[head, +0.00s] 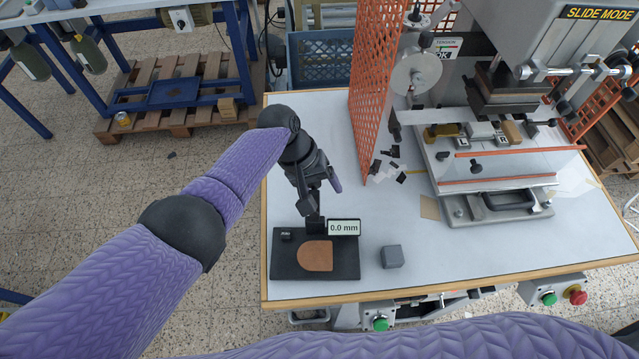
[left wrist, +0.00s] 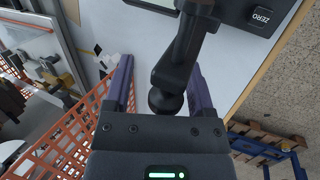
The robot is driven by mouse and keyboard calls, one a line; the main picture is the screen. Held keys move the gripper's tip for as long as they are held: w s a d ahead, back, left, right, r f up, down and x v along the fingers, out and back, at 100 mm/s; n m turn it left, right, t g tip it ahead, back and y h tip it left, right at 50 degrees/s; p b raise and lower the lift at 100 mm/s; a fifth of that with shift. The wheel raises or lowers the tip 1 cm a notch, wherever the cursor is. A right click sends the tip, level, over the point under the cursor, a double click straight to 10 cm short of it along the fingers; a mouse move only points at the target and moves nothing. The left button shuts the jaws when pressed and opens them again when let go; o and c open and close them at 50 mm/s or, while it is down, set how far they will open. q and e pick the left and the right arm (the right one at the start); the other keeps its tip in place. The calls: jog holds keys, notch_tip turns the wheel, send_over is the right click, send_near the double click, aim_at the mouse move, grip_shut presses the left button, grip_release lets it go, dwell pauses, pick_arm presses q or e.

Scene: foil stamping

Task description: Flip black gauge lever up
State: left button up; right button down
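The black gauge stands near the table's front left edge, with its black base (head: 285,268) and a display (head: 344,227) reading 0.0 mm. A brown leather piece (head: 316,256) lies on the base. My left gripper (head: 325,190) is just above and behind the display. In the left wrist view, the black lever (left wrist: 178,62) ends in a round knob (left wrist: 166,101) between the open purple fingers of my left gripper (left wrist: 160,78). A gap shows between the knob and each finger. In the head view the gripper largely hides the lever. My right gripper is not in view.
A grey cube (head: 392,257) sits right of the gauge. An orange mesh guard (head: 375,85) and the stamping press (head: 490,130) stand to the right and behind. Small black and white scraps (head: 391,165) lie by the guard. The table's front right is clear.

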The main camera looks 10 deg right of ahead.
pick_arm(q)
jog(key=p+v, duration=0.3)
jog(key=v, duration=0.7)
jog(key=shift+a, duration=0.15)
